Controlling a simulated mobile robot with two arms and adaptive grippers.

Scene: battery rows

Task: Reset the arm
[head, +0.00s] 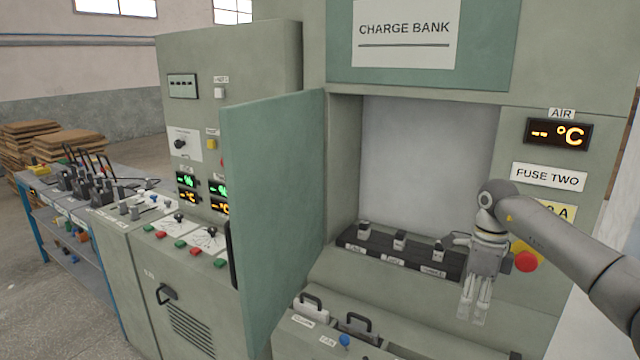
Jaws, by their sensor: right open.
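My right gripper (474,306) hangs down from my right arm (570,228) at the right of the head view. Its fingers point downward and are apart, with nothing between them. It is in front of the cabinet, to the right of a black strip (400,255) with several small labelled switches. My left gripper does not show.
A teal cabinet door (270,200) stands open left of the recess marked CHARGE BANK (404,28). Below are handled units (311,308) and a blue knob (344,341). A red button (526,262) is close beside my right wrist. Control panels and a blue-framed bench (30,215) stand left.

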